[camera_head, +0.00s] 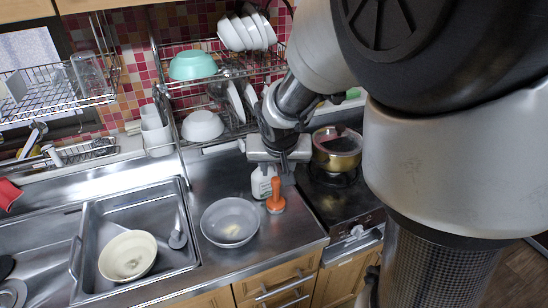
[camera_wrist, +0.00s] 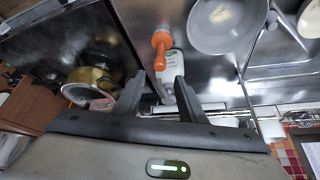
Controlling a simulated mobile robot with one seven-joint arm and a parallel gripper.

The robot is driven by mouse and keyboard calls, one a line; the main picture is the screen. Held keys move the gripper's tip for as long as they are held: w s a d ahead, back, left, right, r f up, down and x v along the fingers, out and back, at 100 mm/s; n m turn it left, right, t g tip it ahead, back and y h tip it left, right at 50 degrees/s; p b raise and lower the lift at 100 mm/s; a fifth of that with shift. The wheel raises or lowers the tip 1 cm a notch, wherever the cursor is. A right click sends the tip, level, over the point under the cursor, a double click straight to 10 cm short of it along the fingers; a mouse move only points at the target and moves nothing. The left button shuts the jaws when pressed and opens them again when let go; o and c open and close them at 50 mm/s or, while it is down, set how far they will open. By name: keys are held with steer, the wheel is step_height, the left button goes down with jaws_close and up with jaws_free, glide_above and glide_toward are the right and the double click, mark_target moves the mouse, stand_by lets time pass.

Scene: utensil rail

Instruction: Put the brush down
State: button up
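An orange brush (camera_head: 275,196) stands upright on the steel counter, its wide end down and its handle up. It also shows in the wrist view (camera_wrist: 160,48), just beyond the fingertips. My gripper (camera_head: 280,166) is above and slightly behind the brush in the head view. In the wrist view my gripper (camera_wrist: 158,82) has its two dark fingers spread apart, with nothing held between them. The brush appears apart from both fingers.
A white bottle (camera_head: 262,184) stands close behind the brush. A grey bowl (camera_head: 229,222) is to its left, and the sink (camera_head: 90,235) lies further left. The stove with a brass-coloured pot (camera_head: 337,160) is at right. A dish rack (camera_head: 200,90) stands behind.

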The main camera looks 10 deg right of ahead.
steer(key=s+r, duration=0.4)
steer(key=s, duration=0.3)
steer(key=s+r+n, duration=0.1)
steer(key=s+r, duration=0.3)
steer(key=s, duration=0.3)
steer(key=s+d+r+n+y, duration=0.1)
steer(key=s+r, duration=0.3)
steer(key=s, duration=0.3)
steer(key=shift+s, duration=0.25)
